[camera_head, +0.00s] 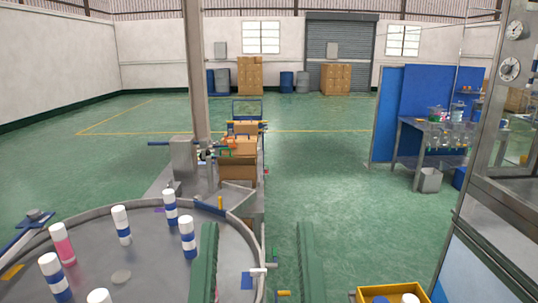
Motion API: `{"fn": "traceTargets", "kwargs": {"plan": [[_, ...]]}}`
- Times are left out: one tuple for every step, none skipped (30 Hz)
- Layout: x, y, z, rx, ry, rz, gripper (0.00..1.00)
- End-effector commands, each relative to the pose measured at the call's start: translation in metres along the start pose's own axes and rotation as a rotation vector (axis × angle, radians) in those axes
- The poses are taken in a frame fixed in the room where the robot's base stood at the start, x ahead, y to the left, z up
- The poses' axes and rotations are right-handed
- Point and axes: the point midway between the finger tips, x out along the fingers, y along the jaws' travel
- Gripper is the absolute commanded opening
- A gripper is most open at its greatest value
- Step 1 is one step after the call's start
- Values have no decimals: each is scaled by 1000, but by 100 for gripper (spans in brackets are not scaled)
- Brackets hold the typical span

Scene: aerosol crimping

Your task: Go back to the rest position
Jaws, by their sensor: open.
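My gripper is not in view, and no part of my arm can be made out for certain. The round grey table (150,275) at the lower left bears several upright cans. The cans at the bottom edge are cut off by the picture.
Two green beams (311,262) rise from the bottom edge. A yellow crate (392,292) stands at the lower right, near a metal-framed machine (500,225). A grey post (197,80) and cartons (239,150) stand beyond the table. The green floor (320,170) is clear ahead.

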Motion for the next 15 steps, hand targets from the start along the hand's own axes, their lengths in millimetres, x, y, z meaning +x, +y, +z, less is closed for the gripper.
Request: {"fn": "traceTargets", "kwargs": {"plan": [[36, 0, -51, 1, 1, 0, 54], [45, 0, -64, 2, 0, -1, 54], [57, 0, -81, 4, -1, -2, 54], [66, -1, -94, 5, -1, -2, 54], [75, -1, -107, 6, -2, -3, 54], [87, -1, -124, 7, -2, -3, 54], [96, -1, -137, 8, -3, -4, 54], [106, -1, -150, 9, -3, -4, 54], [118, -2, -167, 10, -3, -5, 54], [127, -2, -180, 11, -3, -6, 54], [136, -2, -193, 12, -4, -6, 54], [147, -2, -209, 13, -4, -7, 54], [154, -3, -220, 14, -4, -8, 54], [162, -3, -230, 15, -5, -8, 54], [170, -3, -241, 16, -5, -9, 54]]}}
